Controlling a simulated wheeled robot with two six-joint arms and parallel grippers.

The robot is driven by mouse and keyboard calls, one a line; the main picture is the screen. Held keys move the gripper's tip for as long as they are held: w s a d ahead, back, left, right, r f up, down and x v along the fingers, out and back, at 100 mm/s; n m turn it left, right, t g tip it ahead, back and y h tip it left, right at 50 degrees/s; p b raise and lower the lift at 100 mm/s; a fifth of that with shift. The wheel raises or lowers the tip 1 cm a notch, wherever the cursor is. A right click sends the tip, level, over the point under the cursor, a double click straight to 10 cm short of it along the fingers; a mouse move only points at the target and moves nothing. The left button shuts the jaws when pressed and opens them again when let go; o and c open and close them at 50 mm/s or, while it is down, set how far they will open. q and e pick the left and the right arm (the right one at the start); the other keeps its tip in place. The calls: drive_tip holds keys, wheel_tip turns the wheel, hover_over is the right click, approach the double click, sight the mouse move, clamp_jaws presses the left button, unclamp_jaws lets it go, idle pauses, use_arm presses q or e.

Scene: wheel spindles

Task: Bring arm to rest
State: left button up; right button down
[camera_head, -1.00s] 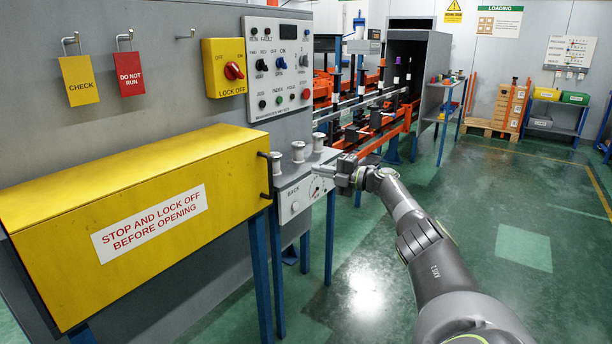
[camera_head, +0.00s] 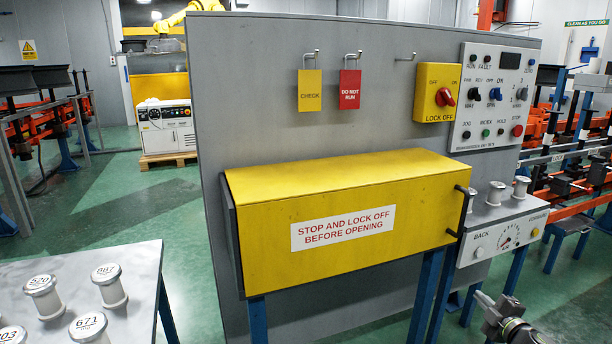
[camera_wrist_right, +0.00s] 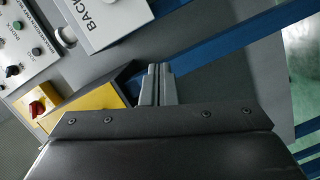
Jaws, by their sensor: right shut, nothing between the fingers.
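My right gripper (camera_head: 492,306) shows at the bottom right of the head view, low in front of the shelf with the dial. Its fingers are shut and empty, and they also show together in the right wrist view (camera_wrist_right: 157,84). Only the gripper and a short piece of the wrist are in the head view; the rest of that arm is out of frame. The gripper looks clear of the shelf (camera_head: 505,238) and its blue legs, though the exact gap is hard to tell. My left gripper is not in view.
White spools stand on the shelf. A table (camera_head: 130,262) with several numbered spools is at the lower left.

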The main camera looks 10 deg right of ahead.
drive_tip(key=s+a+f+m+g+h, duration=0.1)
drive_tip(key=s+a+f+m+g, duration=0.2)
drive_tip(key=s+f, duration=0.4)
drive_tip(key=s+a+f+m+g+h, duration=0.1)
drive_tip(key=s+a+f+m+g, duration=0.15)
drive_tip(key=s+a+f, duration=0.45)
drive_tip(key=s+a+f+m+g+h, duration=0.25)
drive_tip(key=s+f+m, duration=0.2)
drive_tip(key=f, duration=0.45)
drive_tip(key=s+a+f+m+g+y, duration=0.2)
drive_tip(key=s+a+f+g, duration=0.15)
drive_tip(key=s+a, duration=0.85)
drive_tip(key=s+a+f+m+g+y, duration=0.25)
drive_tip(key=s+a+g, duration=0.35)
drive_tip(key=s, duration=0.9)
use_arm(q)
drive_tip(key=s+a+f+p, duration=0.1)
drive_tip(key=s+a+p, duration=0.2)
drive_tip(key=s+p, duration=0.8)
drive_tip(key=p, duration=0.6)
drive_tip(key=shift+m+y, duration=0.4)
use_arm(e)
drive_tip(key=s+d+t, duration=0.1)
drive_tip(key=s+d, duration=0.1)
drive_tip(key=s, duration=0.8)
drive_tip(key=shift+s+f+n+t, duration=0.35)
drive_tip(key=shift+s+f, duration=0.05)
drive_tip(key=shift+f, duration=0.05)
